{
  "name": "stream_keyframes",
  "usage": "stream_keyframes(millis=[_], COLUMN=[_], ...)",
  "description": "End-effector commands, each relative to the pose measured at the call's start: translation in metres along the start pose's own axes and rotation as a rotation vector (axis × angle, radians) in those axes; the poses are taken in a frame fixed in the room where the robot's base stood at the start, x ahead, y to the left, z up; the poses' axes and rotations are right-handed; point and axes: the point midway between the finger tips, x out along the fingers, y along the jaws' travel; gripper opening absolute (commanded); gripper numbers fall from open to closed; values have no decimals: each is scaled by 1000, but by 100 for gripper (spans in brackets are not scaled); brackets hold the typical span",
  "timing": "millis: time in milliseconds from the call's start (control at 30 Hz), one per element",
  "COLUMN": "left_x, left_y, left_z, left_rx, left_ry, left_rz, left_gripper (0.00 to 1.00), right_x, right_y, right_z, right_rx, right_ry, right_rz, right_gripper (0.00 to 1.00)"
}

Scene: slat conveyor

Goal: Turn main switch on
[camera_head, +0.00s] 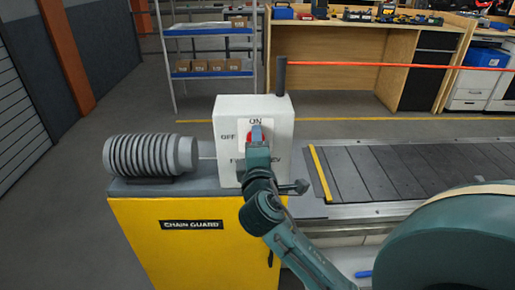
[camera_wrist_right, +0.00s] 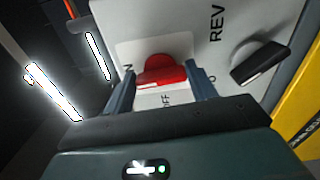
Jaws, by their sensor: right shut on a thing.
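The white control box (camera_head: 226,165) stands on the yellow chain guard. Its face carries ON at the top, OFF at the left and a partly hidden REV at the lower right. The red main switch (camera_wrist_right: 162,70) shows in the right wrist view between my right gripper's two fingers. Only a bit of its red shows in the head view. My right gripper (camera_head: 257,135) reaches up to the box face and is shut on the switch. The hand hides part of the switch and labels, and I cannot tell exactly which way the switch points. My left gripper is out of view.
A black selector knob (camera_wrist_right: 260,62) sits beside the switch near REV. A ribbed grey motor (camera_head: 150,155) lies left of the box. A dark post (camera_head: 280,76) with a red cord (camera_head: 390,65) stands behind it. The slat conveyor (camera_head: 400,170) runs to the right.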

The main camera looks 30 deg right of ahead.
Motion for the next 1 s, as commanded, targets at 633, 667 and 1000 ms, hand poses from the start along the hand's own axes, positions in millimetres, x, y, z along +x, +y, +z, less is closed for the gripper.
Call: stream_keyframes(millis=[633,667,1000], left_x=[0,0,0], left_y=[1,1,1], left_z=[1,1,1], left_rx=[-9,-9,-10], left_ry=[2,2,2], left_rz=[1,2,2], left_gripper=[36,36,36], right_x=[0,0,0], right_y=[-1,-1,-1], right_z=[0,0,0], right_rx=[81,81,78], right_ry=[0,0,0], right_rz=[-3,-3,-1], right_gripper=[34,34,78])
